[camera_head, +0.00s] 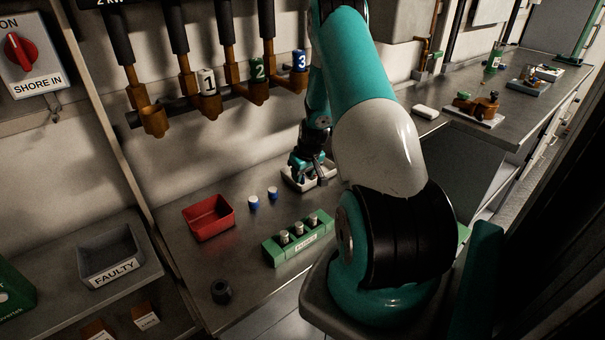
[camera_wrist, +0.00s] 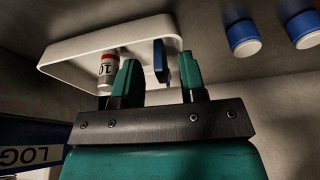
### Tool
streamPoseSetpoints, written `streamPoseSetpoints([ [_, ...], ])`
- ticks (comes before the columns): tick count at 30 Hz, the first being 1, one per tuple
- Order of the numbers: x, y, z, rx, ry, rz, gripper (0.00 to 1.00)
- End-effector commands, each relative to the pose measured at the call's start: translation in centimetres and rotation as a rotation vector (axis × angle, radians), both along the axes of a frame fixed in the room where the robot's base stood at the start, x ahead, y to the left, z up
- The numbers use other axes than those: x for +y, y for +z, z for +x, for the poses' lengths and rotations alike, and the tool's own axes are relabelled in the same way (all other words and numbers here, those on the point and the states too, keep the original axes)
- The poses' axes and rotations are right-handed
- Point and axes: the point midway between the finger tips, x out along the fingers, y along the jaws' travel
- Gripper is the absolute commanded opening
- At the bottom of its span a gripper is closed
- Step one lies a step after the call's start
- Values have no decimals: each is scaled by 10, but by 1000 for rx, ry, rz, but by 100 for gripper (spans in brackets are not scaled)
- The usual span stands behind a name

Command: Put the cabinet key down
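The cabinet key is not clear in either view. A small blue upright piece (camera_wrist: 161,61) in the wrist view may be the key or its tag. It is in or just over a white tray (camera_wrist: 80,52), which also shows in the head view (camera_head: 296,184). My gripper (camera_wrist: 160,75) reaches into this tray with its two teal fingers apart. The blue piece is between the fingers, with a visible gap on each side. In the head view my gripper (camera_head: 309,168) is low over the tray and hides much of it.
Two blue-and-white caps (camera_head: 254,202) (camera_head: 272,193), a red bin (camera_head: 209,218) and a green block (camera_head: 299,242) with several cylinders are nearby. Bare counter lies in front.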

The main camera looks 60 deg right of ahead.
Motion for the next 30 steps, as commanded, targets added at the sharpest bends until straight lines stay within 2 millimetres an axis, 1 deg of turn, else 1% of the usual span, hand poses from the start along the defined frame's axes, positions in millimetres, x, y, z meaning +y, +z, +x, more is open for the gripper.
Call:
streamPoseSetpoints([
  [7,0,2,0,0,0,0,38],
  [12,0,17,-2,-2,0,-2,38],
  [14,1,28,-5,-2,-1,-3,38],
  [21,7,79,-20,-2,-1,-3,38],
  [24,9,98,-25,-3,-1,-3,38],
  [27,10,111,-28,-2,-1,-3,38],
  [30,11,120,-31,-1,0,0,38],
])
